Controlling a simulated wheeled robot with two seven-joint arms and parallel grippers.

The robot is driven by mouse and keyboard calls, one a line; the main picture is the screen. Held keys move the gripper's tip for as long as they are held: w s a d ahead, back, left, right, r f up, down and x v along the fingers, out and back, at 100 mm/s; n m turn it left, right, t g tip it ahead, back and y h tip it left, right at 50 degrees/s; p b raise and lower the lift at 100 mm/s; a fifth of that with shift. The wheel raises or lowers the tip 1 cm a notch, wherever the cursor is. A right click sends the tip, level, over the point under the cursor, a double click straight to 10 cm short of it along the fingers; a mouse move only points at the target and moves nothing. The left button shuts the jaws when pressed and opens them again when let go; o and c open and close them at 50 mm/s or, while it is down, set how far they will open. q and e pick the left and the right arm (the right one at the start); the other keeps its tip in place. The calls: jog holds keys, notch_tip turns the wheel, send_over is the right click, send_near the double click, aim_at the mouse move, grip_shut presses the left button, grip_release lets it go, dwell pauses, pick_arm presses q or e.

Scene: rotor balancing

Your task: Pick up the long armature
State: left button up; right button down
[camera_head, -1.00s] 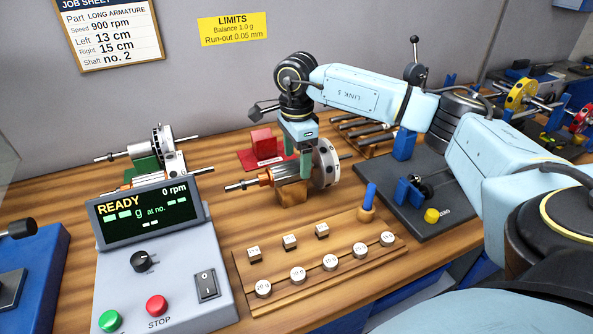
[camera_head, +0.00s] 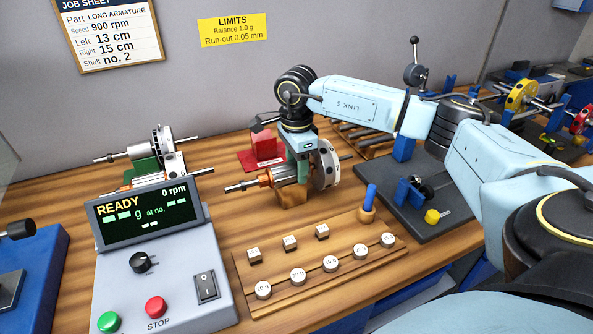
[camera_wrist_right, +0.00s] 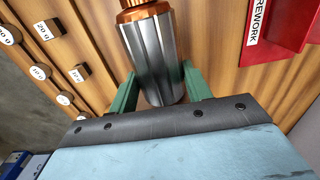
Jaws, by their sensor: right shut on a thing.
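The long armature (camera_head: 264,181) lies level across a wooden stand (camera_head: 291,196) in the middle of the bench. It has a steel shaft, copper windings and a drilled grey disc at its right end. My right gripper (camera_head: 297,168) is over it from above, shut on its core. In the right wrist view the green fingers of my right gripper (camera_wrist_right: 158,95) stand on either side of the grooved steel core of the armature (camera_wrist_right: 150,52). The fingers hide part of the core in the head view. My left gripper is not in view.
A red REWORK stand (camera_head: 262,150) is just behind the armature. A wooden board of weights (camera_head: 315,270) lies in front. A dark fixture plate (camera_head: 440,190) is to the right.

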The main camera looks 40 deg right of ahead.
jog(key=shift+w+r, duration=0.15)
jog(key=shift+r, duration=0.45)
notch_tip(320, 180, up, 9)
jog(key=shift+r+p, duration=0.1)
jog(key=shift+p, duration=0.4)
dwell(0.6)
